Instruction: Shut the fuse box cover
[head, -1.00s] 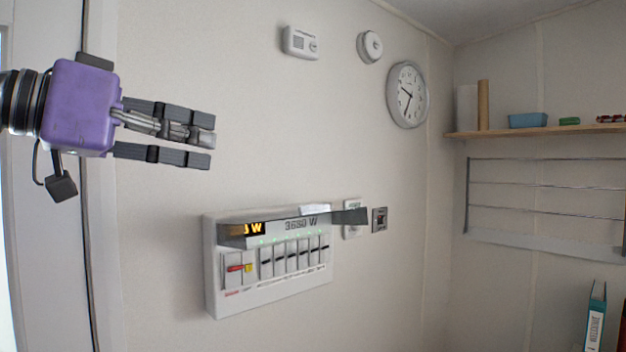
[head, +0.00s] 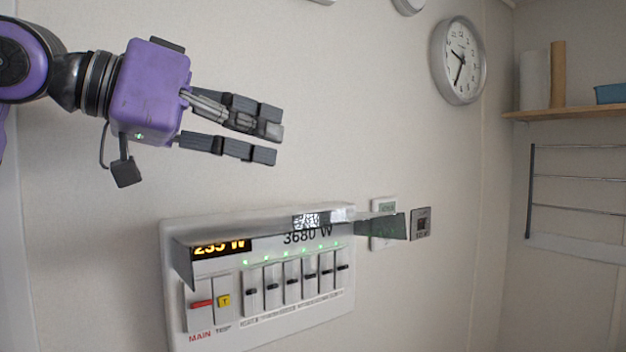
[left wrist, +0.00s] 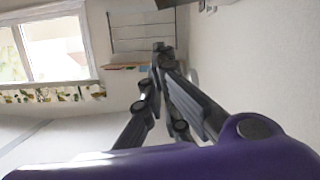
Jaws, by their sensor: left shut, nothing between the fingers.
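The white fuse box (head: 172,300) is on the wall in the lower middle of the head view. Its cover (head: 270,226) is raised and sticks out from the top, seen nearly edge-on, with the switches and the lit display (head: 220,247) exposed below. My left gripper (head: 270,143) is above the fuse box, apart from the cover, with its fingers shut and empty, pointing right. Its fingers also show in the left wrist view (left wrist: 165,60), where the fuse box does not appear. My right gripper is in neither view.
A small wall panel (head: 383,232) and a dark-framed socket (head: 421,224) are just right of the cover. A round clock (head: 459,61) hangs higher up. A wooden shelf (head: 570,113) and a wire rack (head: 580,178) are on the right wall. The wall between gripper and clock is bare.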

